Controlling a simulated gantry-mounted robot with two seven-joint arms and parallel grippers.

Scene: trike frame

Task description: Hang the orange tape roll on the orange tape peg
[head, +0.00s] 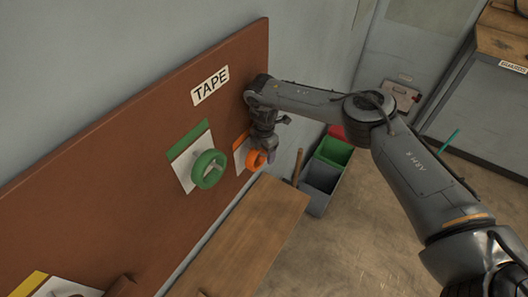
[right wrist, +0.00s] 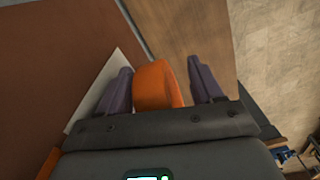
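The orange tape roll (head: 256,159) is at the brown board, in front of the white card with an orange band (head: 240,150). In the right wrist view the roll (right wrist: 157,86) stands between the two fingers of my right gripper (right wrist: 163,88). A gap shows between the roll and the right-hand finger; the left-hand finger is close beside it, and I cannot tell if they touch. My right gripper (head: 264,154) is open around the roll. The orange tape peg is hidden, so I cannot tell if the roll rests on it. My left gripper is out of view.
A green tape roll (head: 209,169) hangs on a peg left of the orange one. The TAPE label (head: 210,85) is above. A wooden bench top (head: 250,235) lies below the board. Green and grey bins (head: 321,177) stand on the floor to the right.

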